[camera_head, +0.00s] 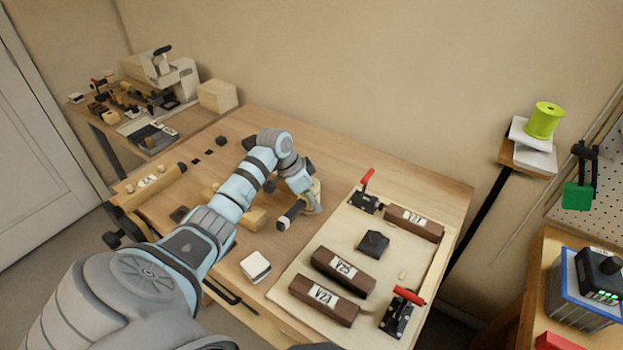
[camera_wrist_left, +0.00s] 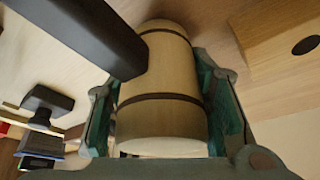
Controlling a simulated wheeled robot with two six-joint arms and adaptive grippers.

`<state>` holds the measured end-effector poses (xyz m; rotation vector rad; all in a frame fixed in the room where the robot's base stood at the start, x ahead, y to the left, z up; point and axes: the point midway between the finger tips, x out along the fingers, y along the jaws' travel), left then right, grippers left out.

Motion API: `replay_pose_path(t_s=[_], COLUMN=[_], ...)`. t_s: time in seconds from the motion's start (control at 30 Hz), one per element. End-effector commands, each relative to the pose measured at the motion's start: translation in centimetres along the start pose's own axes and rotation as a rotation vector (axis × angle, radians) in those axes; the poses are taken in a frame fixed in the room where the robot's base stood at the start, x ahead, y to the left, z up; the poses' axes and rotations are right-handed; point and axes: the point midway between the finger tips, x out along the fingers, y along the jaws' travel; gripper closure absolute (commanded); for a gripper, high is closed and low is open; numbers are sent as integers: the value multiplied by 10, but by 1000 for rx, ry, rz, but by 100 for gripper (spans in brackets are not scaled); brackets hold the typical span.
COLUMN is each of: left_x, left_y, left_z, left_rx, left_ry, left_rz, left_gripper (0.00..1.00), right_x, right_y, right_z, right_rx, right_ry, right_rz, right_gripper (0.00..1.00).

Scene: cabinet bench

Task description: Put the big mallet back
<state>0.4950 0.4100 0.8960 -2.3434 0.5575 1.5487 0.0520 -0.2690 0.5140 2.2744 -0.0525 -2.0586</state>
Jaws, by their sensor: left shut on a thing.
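The big mallet has a pale wooden barrel head with dark bands, and a dark handle. In the left wrist view, its head (camera_wrist_left: 165,75) sits between the two green-grey fingers of my left gripper (camera_wrist_left: 160,105), which is shut on it. The handle (camera_wrist_left: 85,35) runs off to the upper left. In the head view, the mallet head (camera_head: 313,197) shows partly under my left gripper (camera_head: 303,186), over the bench left of the pale board. A dark bar with a light end (camera_head: 291,214) beside it looks like the handle. I cannot tell how far it is above the bench. My right gripper is not in view.
The pale board (camera_head: 300,268) holds dark labelled blocks (camera_head: 343,270), a dark knob block (camera_head: 373,244) and red-handled clamps (camera_head: 398,312). A white block (camera_head: 255,267) lies left of it. The wooden bench (camera_head: 420,180) is clear at the back right. Small dark openings (camera_head: 209,153) lie at the back left.

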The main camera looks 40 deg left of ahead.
Motion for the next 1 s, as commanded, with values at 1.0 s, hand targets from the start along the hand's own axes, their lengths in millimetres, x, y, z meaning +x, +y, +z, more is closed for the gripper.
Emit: replay_pose_path(t_s=[1.0], left_x=[8], left_y=[0], left_z=[4], left_rx=[1], left_ry=[0], left_rz=[-1], left_gripper=[98], right_x=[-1], right_y=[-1], right_z=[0], right_rx=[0], right_ry=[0], right_rz=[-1], right_gripper=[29])
